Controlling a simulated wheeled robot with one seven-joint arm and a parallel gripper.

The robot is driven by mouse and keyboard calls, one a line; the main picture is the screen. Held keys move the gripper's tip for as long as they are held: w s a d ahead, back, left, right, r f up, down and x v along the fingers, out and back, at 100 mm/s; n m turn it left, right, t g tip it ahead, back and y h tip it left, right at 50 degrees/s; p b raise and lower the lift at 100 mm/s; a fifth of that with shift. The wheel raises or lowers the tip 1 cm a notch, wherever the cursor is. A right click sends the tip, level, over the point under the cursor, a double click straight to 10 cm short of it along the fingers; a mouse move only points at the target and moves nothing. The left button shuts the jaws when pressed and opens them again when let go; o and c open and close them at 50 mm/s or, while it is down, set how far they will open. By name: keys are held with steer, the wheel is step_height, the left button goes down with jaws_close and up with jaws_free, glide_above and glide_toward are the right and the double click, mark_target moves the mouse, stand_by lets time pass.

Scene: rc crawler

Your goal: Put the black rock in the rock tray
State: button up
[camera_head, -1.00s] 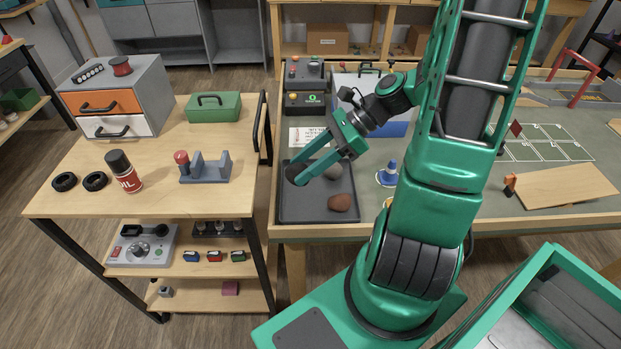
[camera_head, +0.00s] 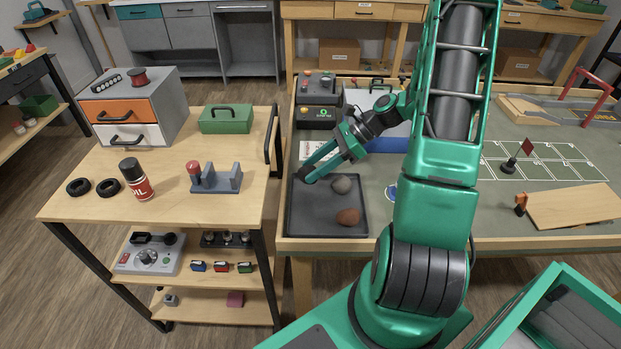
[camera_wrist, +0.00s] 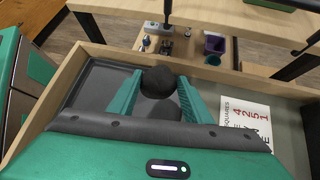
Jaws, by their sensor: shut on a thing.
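The black rock (camera_wrist: 158,82) sits between the two green fingers of my gripper (camera_wrist: 155,95) in the wrist view. My gripper (camera_head: 306,177) is shut on it. In the head view the rock is mostly hidden and hard to pick out at the fingertips. The dark grey rock tray (camera_head: 318,222) lies on the bench's left end, and my fingertips are over its back left part. I cannot tell whether the black rock touches the tray floor.
A printed white sheet (camera_wrist: 246,122) lies beside the tray; black boxes (camera_head: 318,100) stand behind it. A wooden cart (camera_head: 90,210) with drawers, a green box (camera_head: 225,119) and an oil can (camera_head: 136,180) stands left. A flag (camera_head: 527,149) and a wooden board (camera_head: 575,206) are to the right.

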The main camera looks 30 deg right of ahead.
steer(key=shift+f, duration=1.95)
steer(key=o, duration=1)
steer(key=shift+c, duration=0.2)
